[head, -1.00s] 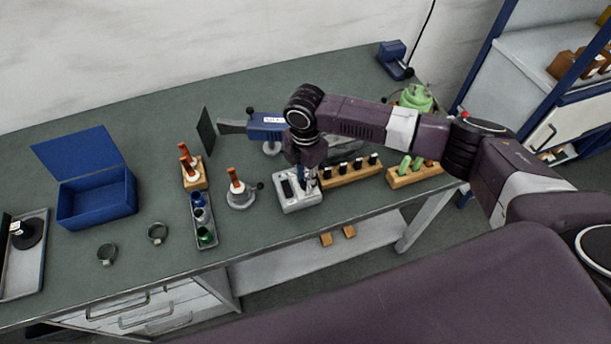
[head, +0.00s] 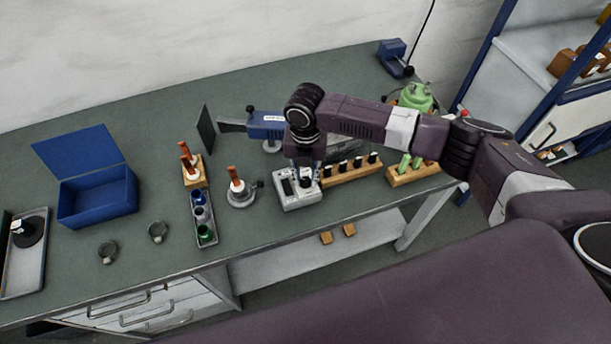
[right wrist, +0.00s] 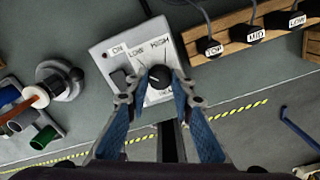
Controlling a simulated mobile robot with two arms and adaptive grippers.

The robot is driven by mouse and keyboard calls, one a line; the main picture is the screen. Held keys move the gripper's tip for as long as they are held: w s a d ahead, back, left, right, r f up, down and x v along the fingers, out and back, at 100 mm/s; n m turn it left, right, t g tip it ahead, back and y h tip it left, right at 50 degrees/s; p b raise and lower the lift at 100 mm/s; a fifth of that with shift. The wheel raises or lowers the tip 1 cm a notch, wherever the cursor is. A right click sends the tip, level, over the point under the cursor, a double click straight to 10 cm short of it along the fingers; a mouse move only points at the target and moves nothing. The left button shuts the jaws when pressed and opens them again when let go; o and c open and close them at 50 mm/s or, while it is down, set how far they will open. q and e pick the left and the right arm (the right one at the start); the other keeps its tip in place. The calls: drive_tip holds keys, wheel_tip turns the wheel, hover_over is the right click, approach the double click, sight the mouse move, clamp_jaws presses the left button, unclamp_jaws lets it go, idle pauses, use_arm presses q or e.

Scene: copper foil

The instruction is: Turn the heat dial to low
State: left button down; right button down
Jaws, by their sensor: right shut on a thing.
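The heat control box (head: 299,200) is pale grey and stands near the table's front edge, also in the right wrist view (right wrist: 106,64). Its face carries ON, LOW and HIGH labels and a dark switch. The black round heat dial (right wrist: 160,77) is on this face, with a pale mark pointing toward the picture's left, not clearly at a label. My right gripper (right wrist: 160,85) is over the box with its fingertips on both sides of the dial, shut on it. It also shows in the head view (head: 305,170). My left gripper is out of view.
A round stand (head: 241,196) and a tray of coloured jars (head: 205,236) lie to the left. A blue open box (head: 97,200) is farther left.

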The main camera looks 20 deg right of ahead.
drive_tip(key=shift+w+r+n, duration=0.1)
drive_tip(key=shift+n, duration=0.2)
